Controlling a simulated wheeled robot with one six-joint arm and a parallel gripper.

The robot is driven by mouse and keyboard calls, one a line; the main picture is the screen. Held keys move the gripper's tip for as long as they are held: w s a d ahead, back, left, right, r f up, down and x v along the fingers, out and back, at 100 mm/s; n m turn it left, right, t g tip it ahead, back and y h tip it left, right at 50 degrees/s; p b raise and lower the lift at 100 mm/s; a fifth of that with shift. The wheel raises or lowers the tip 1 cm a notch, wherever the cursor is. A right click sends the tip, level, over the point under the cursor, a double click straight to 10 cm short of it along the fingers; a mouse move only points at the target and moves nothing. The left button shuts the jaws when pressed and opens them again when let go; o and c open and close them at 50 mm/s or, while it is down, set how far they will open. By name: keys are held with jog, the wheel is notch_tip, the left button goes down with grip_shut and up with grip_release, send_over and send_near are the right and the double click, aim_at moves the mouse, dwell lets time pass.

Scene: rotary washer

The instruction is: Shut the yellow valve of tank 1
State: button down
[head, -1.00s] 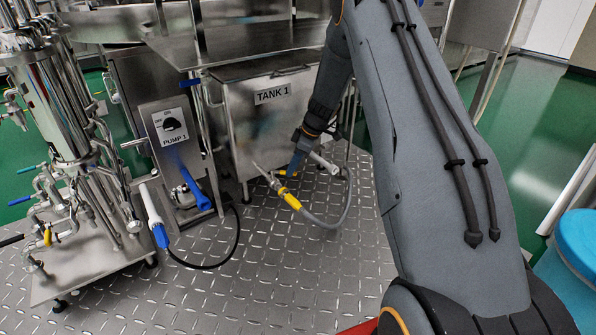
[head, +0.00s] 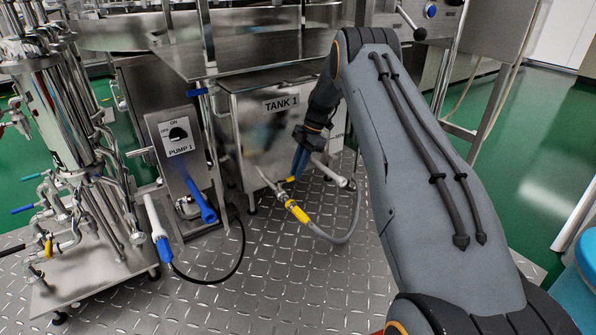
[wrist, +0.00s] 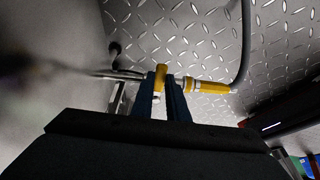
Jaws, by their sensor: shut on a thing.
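Tank 1 (head: 262,133) is a steel box with a "TANK 1" label, in the middle of the head view. The yellow valve handle (wrist: 160,78) shows in the wrist view between the two blue fingers of my gripper (wrist: 171,90), which is shut on it. In the head view my gripper (head: 297,166) reaches down in front of the tank's lower right, at the valve, and its fingers hide most of the handle. A yellow hose coupling (head: 297,211) sits beside the valve; it also shows in the wrist view (wrist: 208,87), right of the fingers.
A grey hose (head: 350,222) loops from the coupling along the tread-plate floor. The pump 1 box (head: 178,150) with a blue handle stands left of the tank. A white-and-blue hose nozzle (head: 158,232) stands further left. The floor (head: 290,285) in front is mostly clear.

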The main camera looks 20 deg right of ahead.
jog(key=shift+w+a+n, duration=0.1)
jog(key=shift+w+n, duration=0.05)
jog(key=shift+n, duration=0.15)
jog(key=c, duration=1.7)
grip_release()
jog(key=shift+r+p, duration=0.6)
jog(key=shift+w+d+f+b, duration=0.15)
jog(key=shift+w+d, duration=0.45)
jog(key=shift+d, duration=1.4)
jog(key=shift+w+d+r+b, duration=0.1)
jog(key=shift+w+d, duration=0.5)
jog(key=shift+d, duration=1.35)
jog(key=shift+w+d+f+b, duration=0.15)
jog(key=shift+w+d, duration=0.45)
jog(key=shift+d, duration=1.4)
jog(key=shift+r, duration=0.15)
